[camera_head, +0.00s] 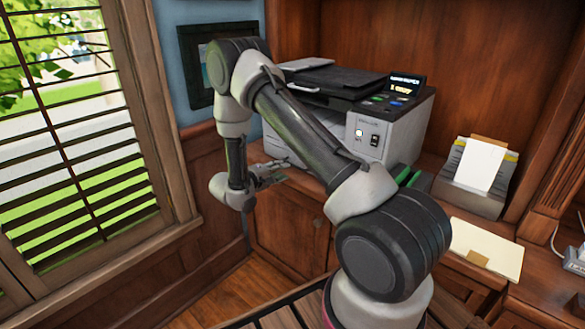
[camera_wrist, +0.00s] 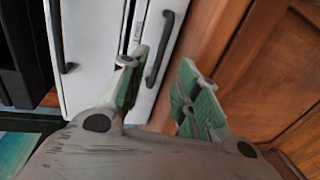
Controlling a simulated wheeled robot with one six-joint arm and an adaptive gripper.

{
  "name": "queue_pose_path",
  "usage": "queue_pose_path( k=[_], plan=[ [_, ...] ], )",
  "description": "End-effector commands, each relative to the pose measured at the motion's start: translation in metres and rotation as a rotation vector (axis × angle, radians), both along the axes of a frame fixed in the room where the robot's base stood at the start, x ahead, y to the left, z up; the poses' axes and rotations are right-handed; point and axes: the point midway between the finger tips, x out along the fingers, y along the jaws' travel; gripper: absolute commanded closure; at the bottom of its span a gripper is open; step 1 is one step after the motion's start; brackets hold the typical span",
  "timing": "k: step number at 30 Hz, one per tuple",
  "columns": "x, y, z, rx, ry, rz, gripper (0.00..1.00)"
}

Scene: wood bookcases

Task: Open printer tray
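The printer (camera_head: 400,132), grey-white with a dark top, stands on the wood cabinet. My arm hides much of its front in the head view. In the wrist view its white front (camera_wrist: 92,50) shows two upright dark bar handles, one at the left (camera_wrist: 57,38) and one nearer the middle (camera_wrist: 160,48). The tray seems shut. My gripper (camera_head: 272,174) is in front of the printer's lower front. In the wrist view my gripper (camera_wrist: 161,68) is open, with green-padded fingers apart. The middle handle shows between the fingertips; I cannot tell whether they touch it.
A paper holder (camera_head: 472,182) and a folder (camera_head: 486,250) are right of the printer. The wood cabinet (camera_head: 288,228) is below my gripper. A window with blinds (camera_head: 75,140) is at the left. Some floor (camera_head: 228,296) is clear at the lower left.

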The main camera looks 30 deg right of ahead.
Motion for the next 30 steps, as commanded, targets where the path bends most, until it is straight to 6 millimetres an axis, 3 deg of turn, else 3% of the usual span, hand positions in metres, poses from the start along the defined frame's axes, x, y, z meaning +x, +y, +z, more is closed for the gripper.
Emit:
queue_pose_path(
  k=[12,23,28,30],
  plan=[
    [0.02,-0.059,-0.014,0.0,0.002,-0.004,0.68],
    [0.024,-0.067,-0.015,0.0,0.002,-0.002,0.68],
    [0.023,-0.067,-0.015,0.0,0.002,-0.002,0.96],
    [0.023,-0.067,-0.015,0.0,0.002,-0.002,1.0]
  ],
)
